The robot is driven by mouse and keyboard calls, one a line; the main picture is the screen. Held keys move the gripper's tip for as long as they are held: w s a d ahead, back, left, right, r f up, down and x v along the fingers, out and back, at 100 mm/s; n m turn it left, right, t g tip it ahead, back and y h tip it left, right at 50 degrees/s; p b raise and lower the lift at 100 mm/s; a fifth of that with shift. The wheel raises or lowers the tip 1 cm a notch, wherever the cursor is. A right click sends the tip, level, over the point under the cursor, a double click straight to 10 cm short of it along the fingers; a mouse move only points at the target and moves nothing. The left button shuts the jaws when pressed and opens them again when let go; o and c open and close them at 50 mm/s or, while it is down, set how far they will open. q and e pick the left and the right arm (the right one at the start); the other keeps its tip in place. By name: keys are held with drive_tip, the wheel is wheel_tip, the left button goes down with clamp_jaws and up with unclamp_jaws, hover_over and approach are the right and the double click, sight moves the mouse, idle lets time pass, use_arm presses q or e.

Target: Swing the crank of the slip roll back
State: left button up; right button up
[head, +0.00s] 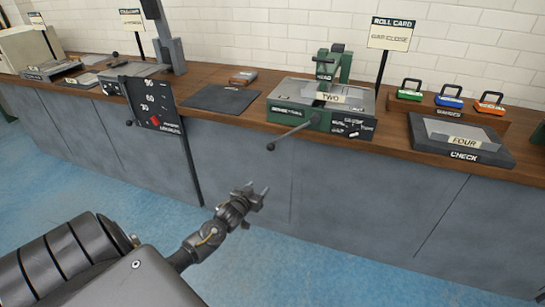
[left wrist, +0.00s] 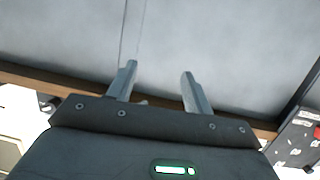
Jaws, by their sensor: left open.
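The slip roll appears to be the green and grey machine (head: 290,118) on the bench in the head view, with a plate marked TWO. The crank cannot be made out there. My right gripper is not in view.
The wooden bench top (head: 398,140) runs along the wall above grey cabinets. A dark mat (head: 220,98) lies left of the machine, and a control panel (head: 153,103) hangs further left. A dark tray marked CHECK (head: 490,152) is at right. The blue floor in front is clear.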

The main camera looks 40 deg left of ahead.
sight(272, 144)
use_arm(q)
wheel_tip(272, 144, up, 12)
drive_tip(key=w+t+b, duration=0.1)
drive_tip(key=w+t, duration=0.1)
drive_tip(key=t, duration=0.1)
drive_tip(key=shift+n, duration=0.3)
drive_tip(key=x, duration=0.3)
drive_tip(key=b+x, duration=0.1)
drive_tip(key=x, duration=0.7)
drive_tip(key=shift+s+a+f, duration=0.1)
drive_tip(key=shift+a+f, duration=0.05)
drive_tip(key=shift+a, duration=0.25)
drive_tip(key=shift+w, duration=0.2)
drive_tip(key=shift+a, duration=0.1)
clamp_jaws()
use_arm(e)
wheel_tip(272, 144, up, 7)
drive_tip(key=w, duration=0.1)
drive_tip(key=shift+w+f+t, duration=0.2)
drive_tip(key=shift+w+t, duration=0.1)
